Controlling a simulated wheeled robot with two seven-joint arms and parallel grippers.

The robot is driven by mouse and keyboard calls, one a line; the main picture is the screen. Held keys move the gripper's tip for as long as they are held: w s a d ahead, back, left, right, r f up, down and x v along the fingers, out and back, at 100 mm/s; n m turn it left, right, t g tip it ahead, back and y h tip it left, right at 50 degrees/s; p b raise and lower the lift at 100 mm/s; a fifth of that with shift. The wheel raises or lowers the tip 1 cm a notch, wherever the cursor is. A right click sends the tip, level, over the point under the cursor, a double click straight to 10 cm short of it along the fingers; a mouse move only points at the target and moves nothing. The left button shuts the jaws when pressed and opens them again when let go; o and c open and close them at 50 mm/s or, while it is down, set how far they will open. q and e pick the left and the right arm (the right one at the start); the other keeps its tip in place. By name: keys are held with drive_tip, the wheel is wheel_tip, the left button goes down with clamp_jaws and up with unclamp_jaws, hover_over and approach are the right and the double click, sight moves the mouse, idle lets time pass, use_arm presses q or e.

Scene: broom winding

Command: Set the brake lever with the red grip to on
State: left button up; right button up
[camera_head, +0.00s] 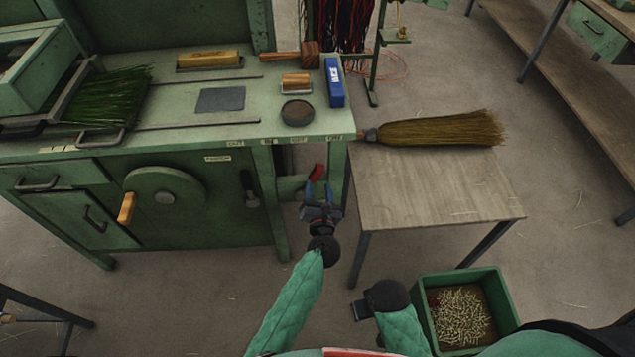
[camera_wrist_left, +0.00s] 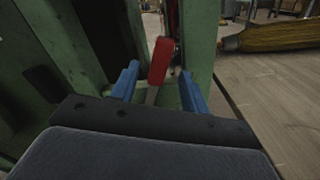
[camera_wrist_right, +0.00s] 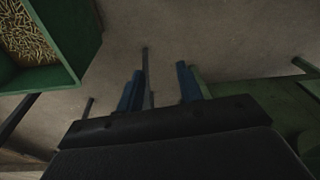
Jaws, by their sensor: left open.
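The brake lever's red grip (camera_head: 316,173) shows at the right end of the green bench, below its top. In the left wrist view the red grip (camera_wrist_left: 160,61) tilts a little to the right on a thin metal shaft. My left gripper (camera_head: 319,190) is open, and its blue fingers (camera_wrist_left: 166,88) stand on either side of the lever with gaps. I cannot tell whether the grip is fully between the tips. The lever's base is hidden. My right gripper (camera_wrist_right: 158,88) is open and empty, low over the floor.
A wooden table (camera_head: 430,190) with a broom (camera_head: 440,130) stands right of the bench (camera_head: 200,135). A green crate (camera_head: 501,292) of small pieces is on the floor by my right arm. A crank wheel (camera_head: 165,190) and a black handle (camera_head: 249,188) are on the bench front.

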use_arm(q)
drive_tip(key=shift+s, duration=0.6)
use_arm(e)
drive_tip(key=shift+r, duration=0.7)
